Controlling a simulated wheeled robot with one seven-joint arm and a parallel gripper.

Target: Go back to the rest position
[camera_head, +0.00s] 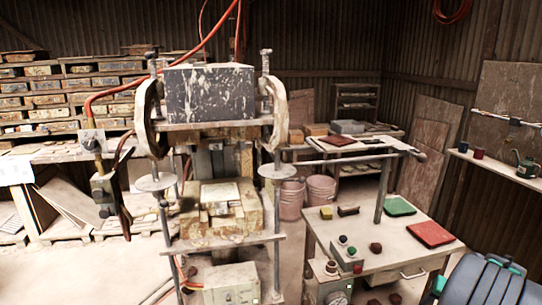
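A rounded blue-grey part with teal bands fills the bottom right corner. It looks like part of my own arm. My gripper does not show, so its state and anything in it are hidden. The tile press (210,95) stands left of centre, with a paint-splashed dark block on top and curved arms at its sides. Below it is a worn yellowish mould block (222,212) on the press bed.
A work table (395,262) at right holds green (398,207) and red (430,234) trays and a button box (346,257). A metal bar crosses above it. Pink buckets (321,190) stand behind. Mould shelves (60,95) line the left wall. Open floor shows at lower left.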

